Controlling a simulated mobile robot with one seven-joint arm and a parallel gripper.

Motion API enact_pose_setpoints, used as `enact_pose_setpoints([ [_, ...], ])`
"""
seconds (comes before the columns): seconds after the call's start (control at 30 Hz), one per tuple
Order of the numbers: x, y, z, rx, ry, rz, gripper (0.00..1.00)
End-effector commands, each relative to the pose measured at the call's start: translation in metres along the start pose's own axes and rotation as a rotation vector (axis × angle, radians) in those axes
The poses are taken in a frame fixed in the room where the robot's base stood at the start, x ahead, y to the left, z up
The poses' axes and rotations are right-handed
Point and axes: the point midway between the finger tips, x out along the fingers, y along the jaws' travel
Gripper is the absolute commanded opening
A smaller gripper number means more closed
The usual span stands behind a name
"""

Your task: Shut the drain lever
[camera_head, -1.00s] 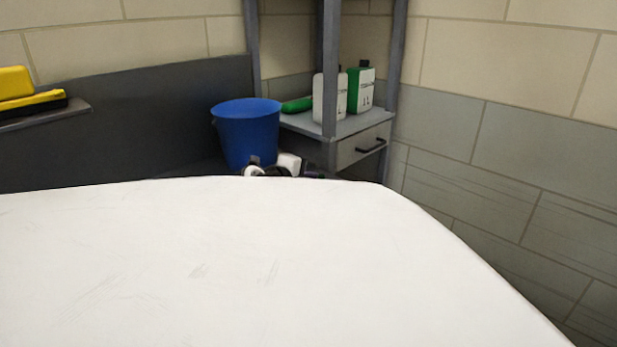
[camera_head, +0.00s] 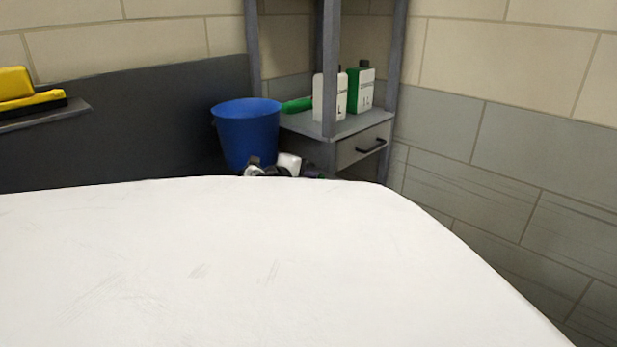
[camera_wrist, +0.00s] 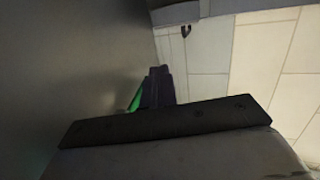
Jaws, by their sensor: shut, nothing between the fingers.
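I cannot make out the drain lever in either view. My gripper (camera_wrist: 157,88) shows in the wrist view as dark purplish fingers close together, with nothing seen between them. A green strip shows along their left side. They are beside a large grey surface (camera_wrist: 60,75) that fills the left of the view. A small dark hook-shaped thing (camera_wrist: 186,31) shows farther up, and I cannot tell what it is. In the head view only a small white and black part of my arm shows beyond the white surface, and the gripper is mostly hidden there.
In the head view a blue bucket (camera_head: 246,135) stands beside a grey shelf unit (camera_head: 300,122) with a drawer (camera_head: 352,152). A white bottle (camera_head: 330,98) and a green-and-white one (camera_head: 361,90) stand on it. A yellow-and-black item (camera_head: 30,101) lies on a left ledge. Tiled walls close the corner.

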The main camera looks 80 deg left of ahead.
Motion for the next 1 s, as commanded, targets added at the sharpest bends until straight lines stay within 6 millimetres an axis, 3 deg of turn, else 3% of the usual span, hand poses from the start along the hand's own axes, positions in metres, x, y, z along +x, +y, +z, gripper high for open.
enact_pose_setpoints([
  [0.8,-0.017,0.005,0.000,0.000,-0.001,0.000,0.00],
  [1.0,-0.042,0.007,0.001,0.001,-0.004,-0.001,0.00],
])
